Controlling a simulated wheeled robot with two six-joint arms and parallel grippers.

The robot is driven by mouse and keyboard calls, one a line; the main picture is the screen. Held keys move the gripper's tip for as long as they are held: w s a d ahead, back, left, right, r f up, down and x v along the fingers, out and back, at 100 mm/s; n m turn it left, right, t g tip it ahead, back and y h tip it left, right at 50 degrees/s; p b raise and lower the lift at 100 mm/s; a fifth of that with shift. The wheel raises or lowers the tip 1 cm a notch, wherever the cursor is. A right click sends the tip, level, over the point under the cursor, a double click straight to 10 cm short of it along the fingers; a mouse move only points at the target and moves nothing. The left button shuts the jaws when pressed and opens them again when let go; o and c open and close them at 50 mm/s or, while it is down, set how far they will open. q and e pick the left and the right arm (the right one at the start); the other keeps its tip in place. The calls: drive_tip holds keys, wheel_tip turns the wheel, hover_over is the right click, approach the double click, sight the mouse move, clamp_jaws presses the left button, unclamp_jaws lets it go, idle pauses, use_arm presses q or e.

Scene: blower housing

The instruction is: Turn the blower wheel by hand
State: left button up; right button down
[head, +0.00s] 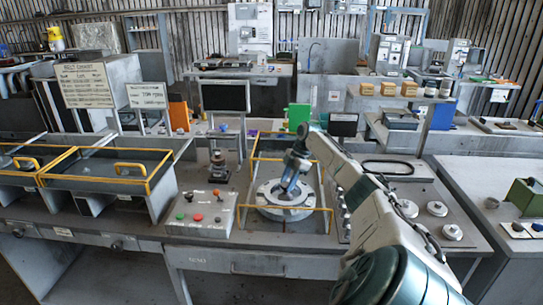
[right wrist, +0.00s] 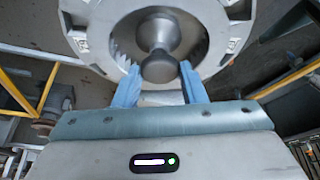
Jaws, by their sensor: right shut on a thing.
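The blower housing (head: 285,213) is a grey ring-shaped casting on the bench, inside a yellow rail frame. In the right wrist view the housing (right wrist: 85,42) fills the top, and the blower wheel (right wrist: 122,52) shows inside its round opening with fine vanes at the left. A grey rounded hub knob (right wrist: 160,52) stands out at the wheel's centre. My right gripper (right wrist: 159,68) has its two blue fingers on either side of this knob, shut on it. In the head view my right gripper (head: 287,188) reaches down into the housing, hiding the knob. My left gripper is not in view.
A control box (head: 202,214) with coloured buttons stands left of the housing. Yellow-railed trays (head: 108,170) lie farther left. Several round knobs (head: 437,208) sit on the bench at the right. Yellow rails (head: 329,190) stand close around the housing.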

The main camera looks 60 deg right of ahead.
idle(0.5)
drive_tip(key=c, duration=0.9)
unclamp_jaws()
drive_tip(key=shift+s+d+r+b, duration=0.1)
drive_tip(key=shift+d+r+b, duration=0.1)
drive_tip(key=shift+r+b, duration=0.1)
drive_tip(key=shift+b+v, duration=1.5)
drive_tip(key=shift+v, duration=3.55)
